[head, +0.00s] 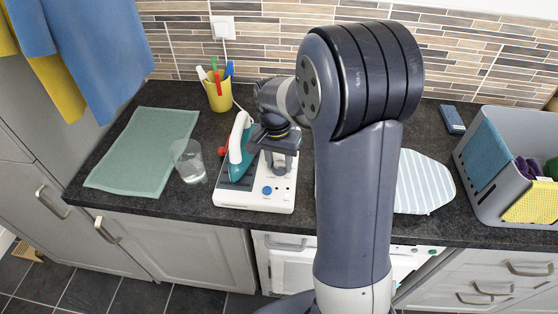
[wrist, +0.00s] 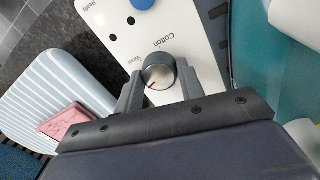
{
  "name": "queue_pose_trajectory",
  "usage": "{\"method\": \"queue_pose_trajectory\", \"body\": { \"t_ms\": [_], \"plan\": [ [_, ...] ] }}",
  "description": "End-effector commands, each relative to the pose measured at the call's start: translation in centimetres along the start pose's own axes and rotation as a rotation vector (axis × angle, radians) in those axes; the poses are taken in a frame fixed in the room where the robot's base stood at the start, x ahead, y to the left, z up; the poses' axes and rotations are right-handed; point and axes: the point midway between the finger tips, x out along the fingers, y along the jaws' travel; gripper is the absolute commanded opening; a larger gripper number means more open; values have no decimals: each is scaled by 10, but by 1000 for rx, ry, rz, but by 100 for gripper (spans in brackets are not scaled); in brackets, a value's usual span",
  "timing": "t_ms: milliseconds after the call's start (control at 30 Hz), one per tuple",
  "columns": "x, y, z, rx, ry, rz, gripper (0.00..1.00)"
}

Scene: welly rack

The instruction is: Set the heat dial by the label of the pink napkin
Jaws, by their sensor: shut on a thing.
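The heat dial (wrist: 158,72) is a round grey knob with a red mark, on the white iron station (head: 240,197). In the wrist view its red mark points toward the lower left; the words Cotton and what looks like Wool are printed beside it. My gripper (wrist: 168,80) has one finger on each side of the dial and is shut on it. In the head view my gripper (head: 279,165) is over the station and hides the dial. The pink napkin (wrist: 72,124) lies on the striped ironing board (wrist: 50,85); marks on it are too small to read. The head view hides it behind my arm.
A teal iron (head: 238,150) stands on the station, left of my gripper. A glass (head: 189,160), a green mat (head: 145,150) and a yellow pen cup (head: 218,95) are further left. A grey basket (head: 490,200) of cloths is at the right.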

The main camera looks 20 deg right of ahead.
Motion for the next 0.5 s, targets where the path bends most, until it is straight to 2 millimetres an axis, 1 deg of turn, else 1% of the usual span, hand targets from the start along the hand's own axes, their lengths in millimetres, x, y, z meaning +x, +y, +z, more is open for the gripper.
{"method": "queue_pose_trajectory", "body": {
  "t_ms": [33, 67, 100, 300, 333, 500],
  "plan": [
    [-1, 0, -1, 0, 3, -1, 14],
    [-1, 0, -1, -1, 3, -1, 38],
    [-1, 0, -1, -1, 3, -2, 41],
    [-1, 0, 0, -1, 2, -1, 57],
    [0, 0, 0, -1, 1, -1, 58],
    [0, 0, 0, -1, 1, 0, 58]
  ]
}}
